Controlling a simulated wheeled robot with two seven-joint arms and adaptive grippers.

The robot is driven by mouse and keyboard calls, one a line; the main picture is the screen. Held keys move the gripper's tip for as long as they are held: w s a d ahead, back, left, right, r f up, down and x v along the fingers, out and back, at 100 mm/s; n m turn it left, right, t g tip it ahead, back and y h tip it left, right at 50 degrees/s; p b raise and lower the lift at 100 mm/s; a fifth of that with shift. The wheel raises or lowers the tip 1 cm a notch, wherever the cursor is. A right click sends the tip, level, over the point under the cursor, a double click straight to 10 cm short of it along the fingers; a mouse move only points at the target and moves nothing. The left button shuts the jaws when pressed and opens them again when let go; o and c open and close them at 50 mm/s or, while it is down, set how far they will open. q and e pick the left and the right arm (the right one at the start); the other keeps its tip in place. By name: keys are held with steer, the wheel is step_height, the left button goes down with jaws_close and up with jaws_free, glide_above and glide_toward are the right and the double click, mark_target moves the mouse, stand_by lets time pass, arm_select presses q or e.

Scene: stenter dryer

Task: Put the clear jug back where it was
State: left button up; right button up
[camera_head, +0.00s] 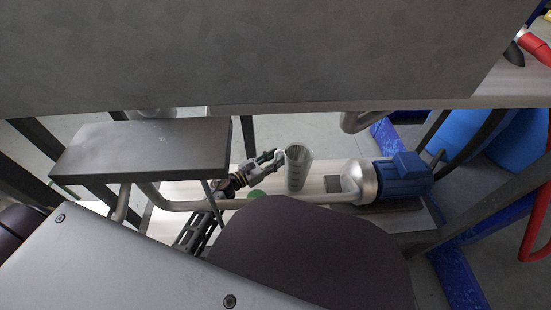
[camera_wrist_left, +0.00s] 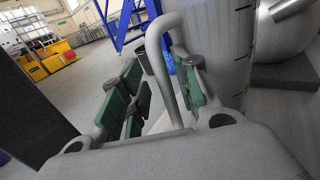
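The clear jug (camera_head: 298,170) stands upright on a pale board under the machine, left of a blue motor. Markings run down its side. My left gripper (camera_head: 272,159) reaches to its left side, where the handle is. In the left wrist view the jug's wall (camera_wrist_left: 221,40) fills the right, and its handle (camera_wrist_left: 164,60) loops between the green-padded fingers of my left gripper (camera_wrist_left: 164,95). The fingers look spread, with a gap beside the handle, so they are around it rather than clamped. My right gripper is not in view.
The blue motor (camera_head: 402,175) with its silver housing is close to the right of the jug. A grey pipe (camera_head: 185,205) runs in front. A dark plate (camera_head: 145,148) and the large grey panel (camera_head: 250,50) overhang the space.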

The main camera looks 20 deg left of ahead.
arm_select(q)
steer(key=p+v, duration=0.2)
steer(key=v, duration=0.9)
steer(key=shift+s+a+p, duration=0.2)
steer(key=shift+s+p, duration=0.1)
stand_by(0.4)
steer(key=shift+f, duration=0.1)
